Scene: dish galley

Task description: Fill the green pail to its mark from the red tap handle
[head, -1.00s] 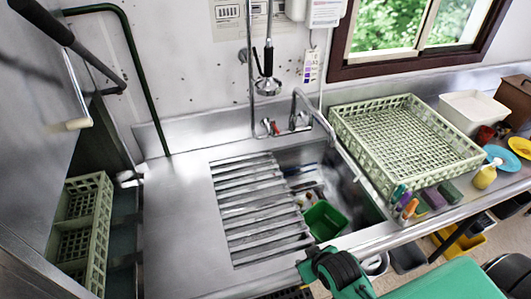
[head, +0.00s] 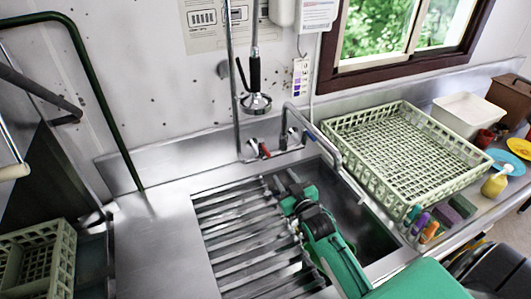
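The red tap handle (head: 265,150) is on the left of the tap at the back wall, with a blue handle (head: 310,136) on its right. The tap's spout (head: 322,138) arches out over the sink (head: 375,238). My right gripper (head: 285,182) is over the back left of the sink by the slatted rack, in front of and below the red handle and apart from it. Its fingers are small and dark, and I cannot tell whether they are open. The green pail is mostly or wholly hidden behind my green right arm. My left gripper is out of view.
A slatted drain rack (head: 245,235) covers the sink's left side. A spray head (head: 256,103) hangs above the tap. A pale green dish crate (head: 400,150) stands right of the sink. Sponges and markers (head: 425,222) and a yellow bottle (head: 495,182) are near the right edge.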

